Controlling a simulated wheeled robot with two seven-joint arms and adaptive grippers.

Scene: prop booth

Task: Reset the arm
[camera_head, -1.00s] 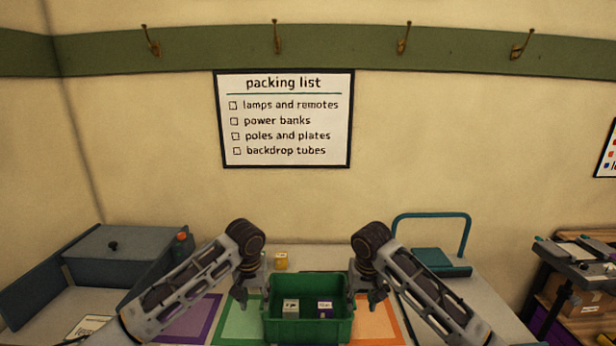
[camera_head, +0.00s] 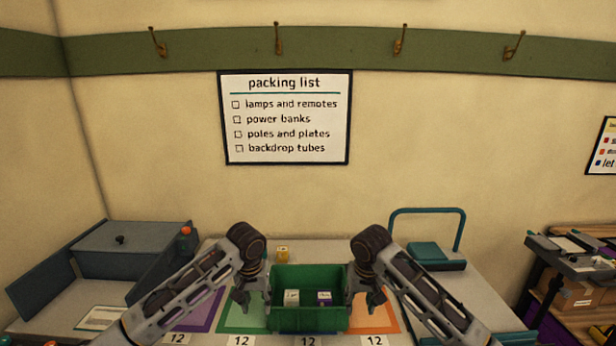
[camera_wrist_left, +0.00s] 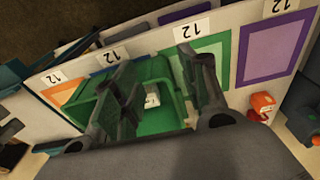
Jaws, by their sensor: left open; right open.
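My left gripper (camera_head: 254,297) is open and empty at the left side of a green crate (camera_head: 308,318). My right gripper (camera_head: 366,296) is open and empty at the crate's right side. The crate stands on the table and holds a pale box (camera_head: 291,298) and a white and purple box (camera_head: 324,298). In the left wrist view the left fingers (camera_wrist_left: 165,92) are spread apart, with part of the green crate (camera_wrist_left: 150,72) behind them.
A small yellow item (camera_head: 282,253) stands behind the crate. Purple, green and orange mats (camera_head: 240,318) lie on the table. A grey box (camera_head: 130,250) is at the left, and a teal-handled trolley (camera_head: 428,212) at the right. A dark side table (camera_head: 575,265) stands further right.

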